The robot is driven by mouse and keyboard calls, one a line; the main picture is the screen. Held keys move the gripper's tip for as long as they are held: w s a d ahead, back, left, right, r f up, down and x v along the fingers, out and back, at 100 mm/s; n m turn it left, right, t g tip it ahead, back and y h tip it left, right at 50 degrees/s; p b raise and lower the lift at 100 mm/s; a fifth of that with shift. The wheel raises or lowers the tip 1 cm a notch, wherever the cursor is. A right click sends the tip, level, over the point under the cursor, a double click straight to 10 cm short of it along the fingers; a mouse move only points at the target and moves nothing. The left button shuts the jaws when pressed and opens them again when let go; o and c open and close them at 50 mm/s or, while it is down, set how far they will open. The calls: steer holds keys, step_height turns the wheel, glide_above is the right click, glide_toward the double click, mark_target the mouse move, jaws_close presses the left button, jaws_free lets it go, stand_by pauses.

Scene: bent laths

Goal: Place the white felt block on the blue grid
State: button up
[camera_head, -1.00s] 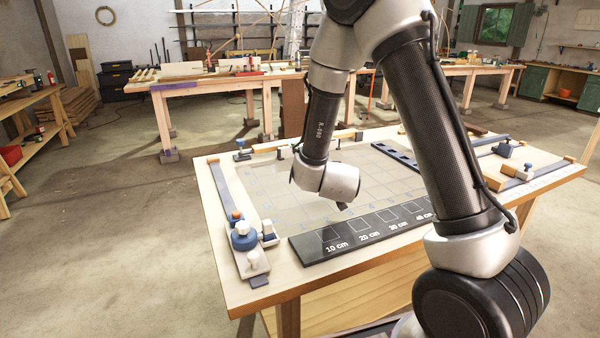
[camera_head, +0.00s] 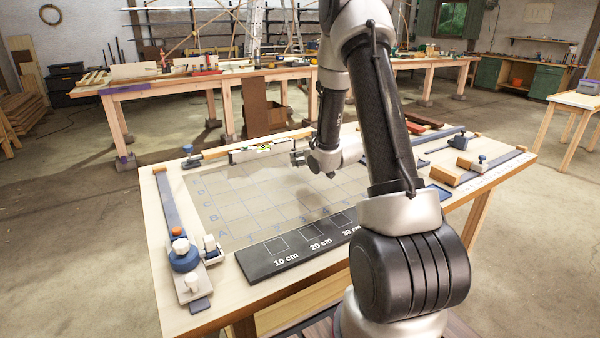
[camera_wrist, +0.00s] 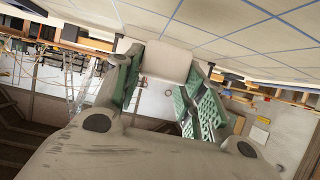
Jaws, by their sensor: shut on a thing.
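In the wrist view, an off-white block (camera_wrist: 165,62), which looks like the white felt block, sits between the green pads of my gripper (camera_wrist: 163,82), which is shut on it. In the head view, my gripper (camera_head: 297,158) points left, near the back edge of the grid. I cannot clearly make out the block there. The blue grid (camera_head: 240,200), with blue lines, letters and numbers, lies flat on the table. Its right part is hidden behind my arm. Grid lines also show along the top of the wrist view (camera_wrist: 250,28).
A black strip with marked squares (camera_head: 262,258) lies along the front. A blue rail with a knob (camera_head: 183,255) stands at the left. A pale bar with a yellow mark (camera_head: 245,154) lies at the back, close to my gripper. The left half of the grid is clear.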

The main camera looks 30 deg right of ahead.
mark_target(302, 167)
steer(key=shift+f, duration=2.3)
steer(key=o, duration=0.8)
steer(key=shift+f, duration=0.15)
steer(key=shift+o, duration=0.2)
